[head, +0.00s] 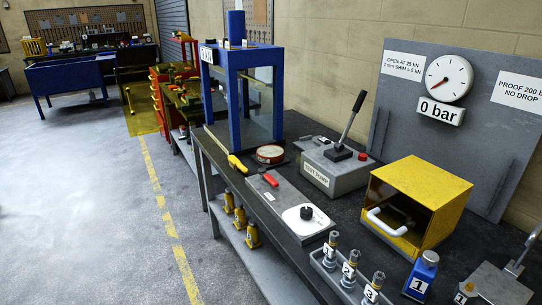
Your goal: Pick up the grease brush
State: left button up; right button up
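No object can be named the grease brush with certainty at this size. A yellow-handled hand tool (237,163) lies on the dark bench top, left of a round red tin (270,153). A small red-handled tool (270,180) lies at the back end of a grey box, in front of the tin. I cannot tell which of these two is the brush. Neither of my grippers shows in the head view.
A blue press frame (232,95) stands behind the tin. The grey test pump (335,168) with its upright lever, an open yellow box (418,205) and numbered cartridges (348,268) stand to the right and front. Open floor (90,190) lies left of the bench.

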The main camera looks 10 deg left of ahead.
aim_at(235, 163)
jog(key=i+j+z, duration=0.1)
jog(key=z, duration=0.55)
jog(key=i+j+z, duration=0.1)
jog(key=j+z, duration=0.35)
jog(key=j, duration=0.6)
jog(key=k+j+z, duration=0.1)
jog(key=j+z, duration=0.3)
jog(key=j, duration=0.6)
